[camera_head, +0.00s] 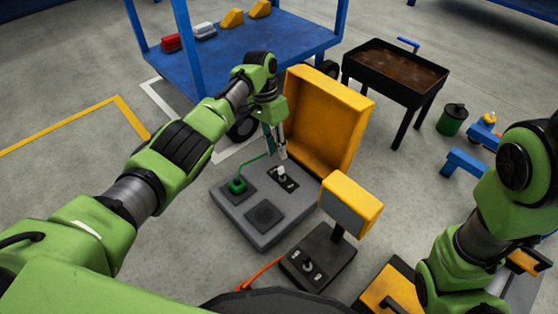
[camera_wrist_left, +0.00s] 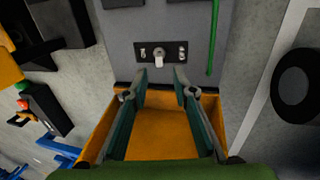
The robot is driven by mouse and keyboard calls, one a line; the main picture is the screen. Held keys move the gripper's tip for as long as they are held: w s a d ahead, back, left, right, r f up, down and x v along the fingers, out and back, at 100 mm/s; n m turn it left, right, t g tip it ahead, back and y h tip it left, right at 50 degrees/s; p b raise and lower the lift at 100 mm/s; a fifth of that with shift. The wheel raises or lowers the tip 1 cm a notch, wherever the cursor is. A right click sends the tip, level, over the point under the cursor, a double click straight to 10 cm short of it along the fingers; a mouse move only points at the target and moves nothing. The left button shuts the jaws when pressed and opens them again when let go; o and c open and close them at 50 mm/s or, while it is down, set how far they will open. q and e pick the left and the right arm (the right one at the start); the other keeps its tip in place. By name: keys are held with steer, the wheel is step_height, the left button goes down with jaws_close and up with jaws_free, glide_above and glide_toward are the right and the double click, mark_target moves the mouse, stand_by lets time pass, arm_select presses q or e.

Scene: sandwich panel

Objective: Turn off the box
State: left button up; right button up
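The box (camera_head: 255,225) is a grey panel low over the floor with its yellow lid (camera_head: 325,120) standing open behind it. On it are a black plate with a pale switch (camera_head: 282,175), a green ring-shaped part (camera_head: 237,185) and a dark square pad (camera_head: 264,214). My left gripper (camera_head: 276,150) points down just above the switch. In the left wrist view the switch (camera_wrist_left: 158,58) shows just beyond the gap between the fingertips, and the left gripper (camera_wrist_left: 160,76) is open with nothing between its fingers. Contact with the switch cannot be told. My right gripper is out of view.
A smaller black control box (camera_head: 318,258) with a yellow-framed screen (camera_head: 350,205) stands in front right of the panel. A blue cart (camera_head: 245,50) is behind, and a black tray table (camera_head: 395,75) stands at the back right. Open floor lies left.

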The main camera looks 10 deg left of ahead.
arm_select(q)
steer(key=shift+v, duration=2.65)
